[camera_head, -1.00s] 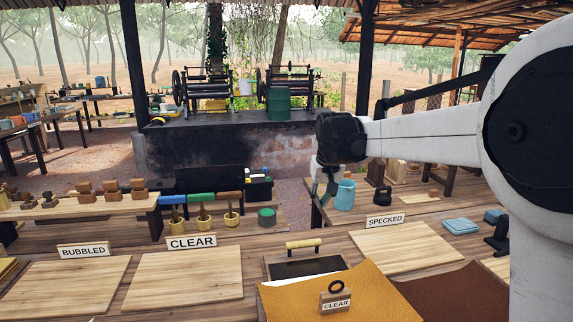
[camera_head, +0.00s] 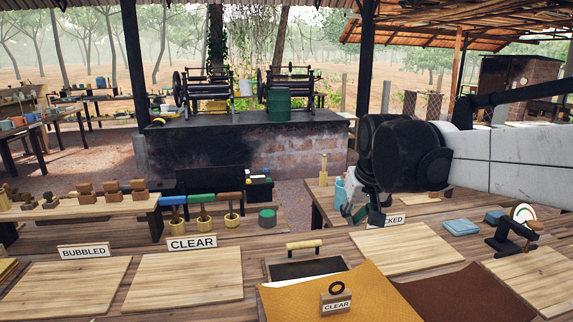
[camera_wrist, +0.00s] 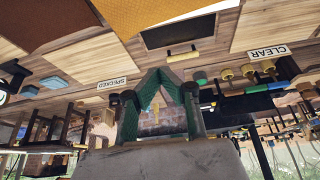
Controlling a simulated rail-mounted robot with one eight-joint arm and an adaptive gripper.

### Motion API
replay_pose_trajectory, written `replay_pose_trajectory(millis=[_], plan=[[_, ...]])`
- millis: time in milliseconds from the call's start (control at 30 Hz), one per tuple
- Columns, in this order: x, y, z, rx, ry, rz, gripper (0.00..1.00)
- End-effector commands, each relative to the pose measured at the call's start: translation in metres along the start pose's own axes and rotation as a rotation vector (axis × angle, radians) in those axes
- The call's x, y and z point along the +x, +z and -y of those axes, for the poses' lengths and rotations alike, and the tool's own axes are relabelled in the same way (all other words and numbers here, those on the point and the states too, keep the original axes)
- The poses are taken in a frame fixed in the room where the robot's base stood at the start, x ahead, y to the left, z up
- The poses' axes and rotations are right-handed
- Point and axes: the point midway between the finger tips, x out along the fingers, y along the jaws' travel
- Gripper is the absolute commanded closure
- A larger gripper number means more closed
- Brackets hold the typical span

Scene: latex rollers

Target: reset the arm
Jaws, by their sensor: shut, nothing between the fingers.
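My gripper (camera_head: 366,212) hangs in the air in front of the SPECKED sign (camera_head: 392,219) and partly hides its left end in the head view. In the wrist view, the two green-padded fingers of my gripper (camera_wrist: 160,72) meet at their tips, with nothing between them. My white arm comes in from the right edge of the head view, with a black wrist joint above the gripper.
A yellow sheet (camera_head: 350,285) bears a wooden CLEAR stamp (camera_head: 337,299). A light-blue cup (camera_head: 340,190) stands just left of my gripper.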

Motion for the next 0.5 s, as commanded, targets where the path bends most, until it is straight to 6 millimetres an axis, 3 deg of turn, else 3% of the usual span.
replay_pose_trajectory(millis=[500], plan=[[-0.028, 0.084, -0.013, 0.030, 0.015, -0.062, 1.00]])
